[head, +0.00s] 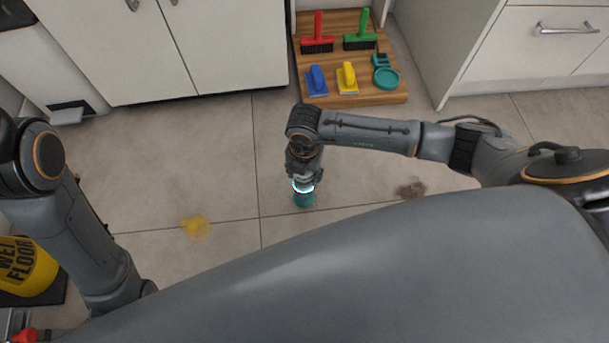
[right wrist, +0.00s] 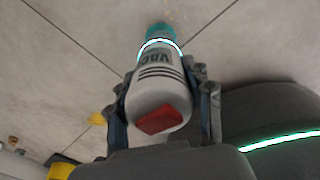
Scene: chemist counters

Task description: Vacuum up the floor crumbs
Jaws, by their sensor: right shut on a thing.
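My right gripper (head: 304,165) points down over the floor, shut on a handheld vacuum (head: 303,199). The vacuum has a pale body, a glowing ring and a teal nozzle. The right wrist view shows the vacuum (right wrist: 158,85) between both fingers, with its red end towards the camera and its nozzle towards the floor. I cannot tell whether the nozzle touches the floor. A brown crumb patch (head: 410,188) lies on the tiles right of the vacuum. A yellow patch (head: 195,227) lies to its left. My left arm is at the left edge; its gripper is out of view.
A wooden board (head: 318,91) with red and green brushes, blue and yellow scrubbers and a teal holder lies at the back. White cabinets (head: 222,45) stand behind. A yellow wet floor sign (head: 28,265) is at the left. The tiles between are clear.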

